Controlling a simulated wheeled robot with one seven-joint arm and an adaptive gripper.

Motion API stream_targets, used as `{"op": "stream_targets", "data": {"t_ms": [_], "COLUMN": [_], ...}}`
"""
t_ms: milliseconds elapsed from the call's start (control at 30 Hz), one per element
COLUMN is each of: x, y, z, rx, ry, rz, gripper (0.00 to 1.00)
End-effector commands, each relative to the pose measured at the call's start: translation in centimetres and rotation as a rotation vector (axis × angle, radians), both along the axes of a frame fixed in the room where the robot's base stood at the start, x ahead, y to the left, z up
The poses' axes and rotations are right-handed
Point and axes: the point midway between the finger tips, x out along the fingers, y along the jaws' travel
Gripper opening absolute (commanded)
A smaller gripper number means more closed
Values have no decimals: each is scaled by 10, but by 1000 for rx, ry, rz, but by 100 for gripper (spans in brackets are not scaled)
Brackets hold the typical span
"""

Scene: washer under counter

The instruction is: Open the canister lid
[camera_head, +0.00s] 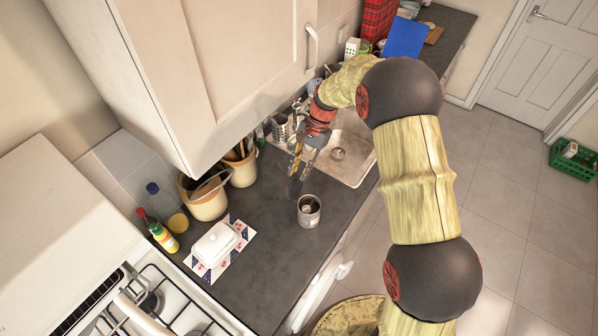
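A small silver-grey canister (309,218) stands upright on the dark counter, near its front edge. Its top looks dark with a small pale spot, and I cannot tell whether a lid is on it. My gripper (295,183) points down just behind and to the left of the canister, apart from it in the picture.
A white butter dish (215,243) on a patterned mat, bottles (163,238) and two tan pots (206,205) (243,173) stand to the left. The sink (350,160) lies behind right. Wall cupboards (215,60) overhang the counter. The stove (150,305) is front left.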

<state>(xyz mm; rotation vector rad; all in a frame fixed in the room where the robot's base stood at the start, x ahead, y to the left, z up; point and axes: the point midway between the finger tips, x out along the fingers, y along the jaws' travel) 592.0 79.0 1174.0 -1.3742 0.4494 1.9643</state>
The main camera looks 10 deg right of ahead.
Motion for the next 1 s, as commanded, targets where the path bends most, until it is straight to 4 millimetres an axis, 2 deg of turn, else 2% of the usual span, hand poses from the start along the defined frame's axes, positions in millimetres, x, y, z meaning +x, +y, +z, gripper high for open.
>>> {"op": "stream_targets", "data": {"t_ms": [1000], "x": [20], "y": [-14], "z": [59], "rx": [0], "ry": [1], "rz": [-1], "gripper": [23]}}
